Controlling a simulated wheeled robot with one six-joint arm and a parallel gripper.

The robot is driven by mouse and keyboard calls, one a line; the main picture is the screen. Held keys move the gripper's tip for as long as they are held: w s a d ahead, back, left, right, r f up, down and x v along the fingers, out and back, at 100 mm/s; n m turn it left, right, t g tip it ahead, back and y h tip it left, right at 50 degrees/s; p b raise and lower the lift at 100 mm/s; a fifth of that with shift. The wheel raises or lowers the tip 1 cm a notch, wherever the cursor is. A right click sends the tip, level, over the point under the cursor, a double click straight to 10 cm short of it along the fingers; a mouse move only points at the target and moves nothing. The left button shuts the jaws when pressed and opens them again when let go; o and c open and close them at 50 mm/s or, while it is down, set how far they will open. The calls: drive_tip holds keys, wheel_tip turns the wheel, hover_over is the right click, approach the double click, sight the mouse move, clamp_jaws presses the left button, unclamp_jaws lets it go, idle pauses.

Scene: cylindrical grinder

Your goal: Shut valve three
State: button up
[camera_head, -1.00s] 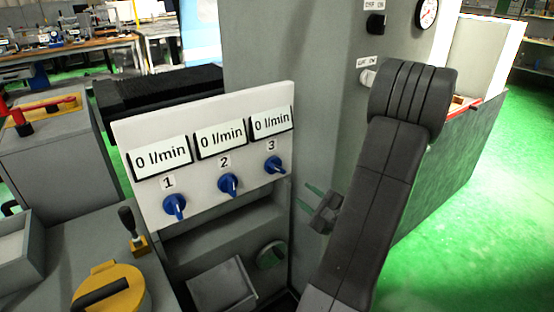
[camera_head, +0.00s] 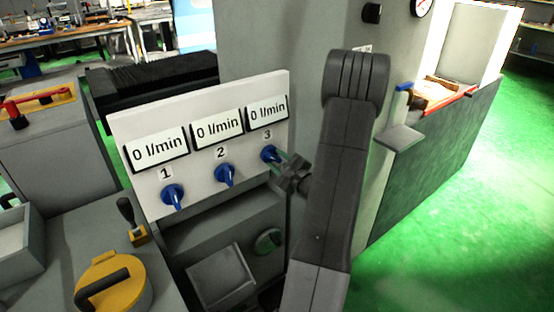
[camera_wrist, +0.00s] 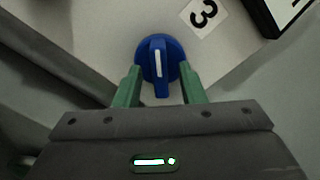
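The white panel (camera_head: 210,180) carries three blue valve knobs, each under a display reading 0 l/min. Valve three (camera_head: 268,153) is the rightmost knob, below the number 3. My gripper (camera_head: 281,160) is at valve three, coming from the right. In the wrist view, the blue knob of valve three (camera_wrist: 158,58) with its white mark sits between the tips of my two green fingers (camera_wrist: 160,84). The fingers are apart, one on each side of the knob's lower part. Small gaps seem to show beside the handle. Valve one (camera_head: 172,195) and valve two (camera_head: 225,175) are to the left.
A yellow round lid (camera_head: 105,285) with a black handle and a small black lever (camera_head: 127,212) are at the lower left. A grey machine body (camera_head: 300,50) stands behind the panel. Green floor (camera_head: 470,230) lies open at the right.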

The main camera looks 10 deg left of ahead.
drive_tip(key=shift+w+a, duration=0.2)
drive_tip(key=shift+a, duration=0.05)
clamp_jaws()
drive_tip(key=m+b, duration=0.1)
drive_tip(key=m, duration=0.3)
drive_tip(key=shift+s+m+b, duration=0.1)
drive_tip(key=shift+m+b, duration=0.2)
drive_tip(key=shift+m, duration=2.5)
